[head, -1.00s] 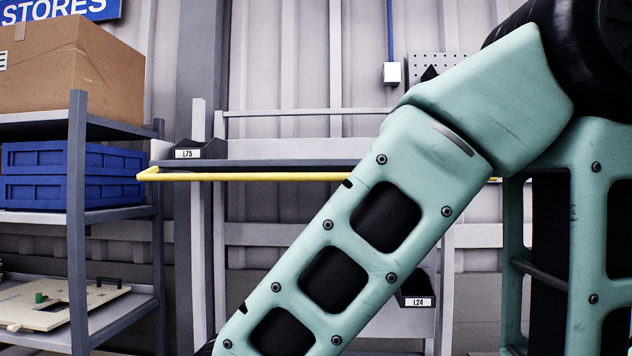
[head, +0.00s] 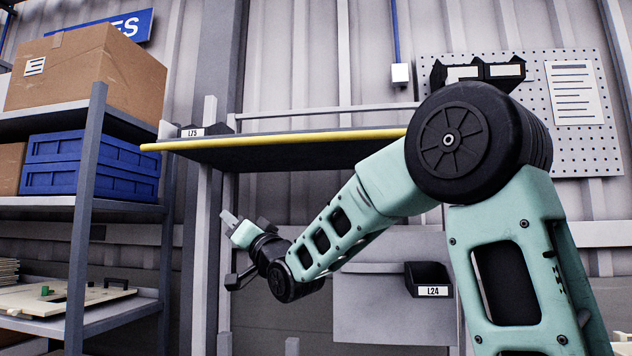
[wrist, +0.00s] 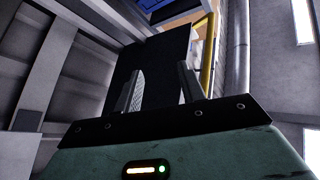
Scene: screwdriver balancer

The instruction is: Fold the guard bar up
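The yellow guard bar (head: 290,140) runs along the front edge of the dark shelf (head: 270,157), level with the shelf board. Its right part is hidden behind my arm. My gripper (head: 234,222) is below the bar, under the left part of the shelf, pointing up and left, and touches nothing visible. In the wrist view the bar (wrist: 208,65) stands to the right of my gripper (wrist: 158,85). The two fingers are apart, with nothing between them but the dark shelf underside behind.
A rack at left holds a cardboard box (head: 85,75) and blue crates (head: 90,165). A bin labelled L75 (head: 195,132) stands at the shelf's left end. A bin labelled L24 (head: 430,282) hangs below. A pegboard (head: 540,125) is at right.

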